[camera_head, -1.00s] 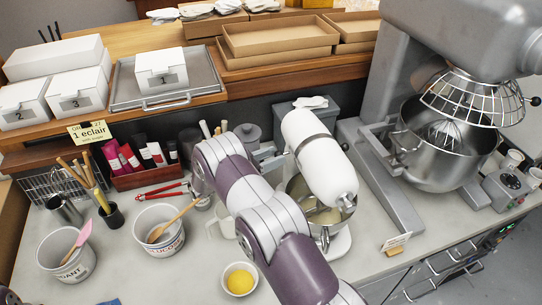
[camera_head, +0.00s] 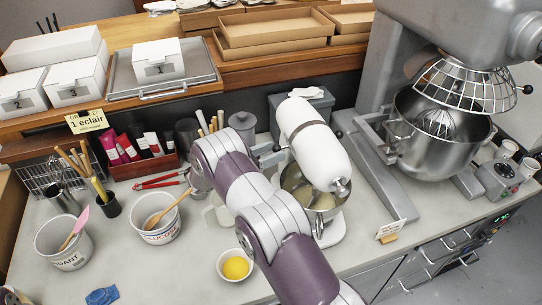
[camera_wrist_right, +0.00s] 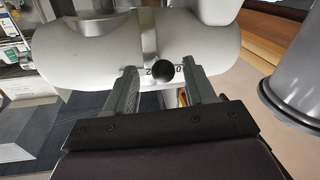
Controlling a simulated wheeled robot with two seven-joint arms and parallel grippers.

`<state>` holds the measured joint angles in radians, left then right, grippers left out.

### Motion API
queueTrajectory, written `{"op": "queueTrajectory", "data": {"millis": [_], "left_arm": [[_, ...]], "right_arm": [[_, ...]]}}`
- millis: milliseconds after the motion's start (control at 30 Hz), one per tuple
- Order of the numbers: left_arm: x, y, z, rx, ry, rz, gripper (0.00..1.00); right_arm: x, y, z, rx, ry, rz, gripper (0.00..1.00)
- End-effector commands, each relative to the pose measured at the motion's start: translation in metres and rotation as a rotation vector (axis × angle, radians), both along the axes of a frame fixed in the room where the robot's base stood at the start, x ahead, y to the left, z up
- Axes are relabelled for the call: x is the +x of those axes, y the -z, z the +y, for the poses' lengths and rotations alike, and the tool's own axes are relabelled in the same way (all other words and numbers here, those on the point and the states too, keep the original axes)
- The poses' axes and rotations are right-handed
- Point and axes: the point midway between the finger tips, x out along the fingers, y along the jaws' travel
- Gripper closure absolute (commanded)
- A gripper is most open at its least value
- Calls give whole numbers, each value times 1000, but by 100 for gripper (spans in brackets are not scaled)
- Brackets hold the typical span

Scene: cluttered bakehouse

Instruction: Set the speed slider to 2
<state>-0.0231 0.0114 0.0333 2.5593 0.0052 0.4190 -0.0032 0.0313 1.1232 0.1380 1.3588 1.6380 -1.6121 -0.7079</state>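The white stand mixer (camera_head: 316,150) stands on the counter over its steel bowl, behind my right arm. In the right wrist view its body (camera_wrist_right: 85,52) fills the upper part. The black round knob of the speed slider (camera_wrist_right: 164,71) shows there, with a 2 to its left and a 0 to its right. My right gripper (camera_wrist_right: 161,84) is open; its two fingers stand apart on either side of the knob. I cannot tell whether either finger touches it. In the head view, this gripper (camera_head: 272,155) is beside the mixer's left side. My left gripper is not identifiable in view.
A large steel mixer (camera_head: 435,135) stands at the right. A yellow-filled bowl (camera_head: 235,266) sits near the front edge. Two white tubs (camera_head: 62,243) and a utensil holder (camera_head: 110,207) are at the left. A blue cloth (camera_head: 102,296) lies on clear counter.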

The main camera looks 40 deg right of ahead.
Motion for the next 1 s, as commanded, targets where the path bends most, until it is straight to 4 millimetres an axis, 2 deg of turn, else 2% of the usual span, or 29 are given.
{"op": "queueTrajectory", "data": {"millis": [433,533,667,800,1000], "left_arm": [[0,0,0,0,0,0,100],[0,6,0,0,0,0,100],[-1,26,0,0,0,0,100],[-1,47,0,0,0,1,100],[-1,63,0,0,0,1,100]], "right_arm": [[-1,2,1,2,1,4,46],[0,5,8,2,-1,3,46],[3,9,36,2,-5,1,46],[5,8,76,1,-5,-1,46],[8,3,117,0,-1,-2,46]]}}
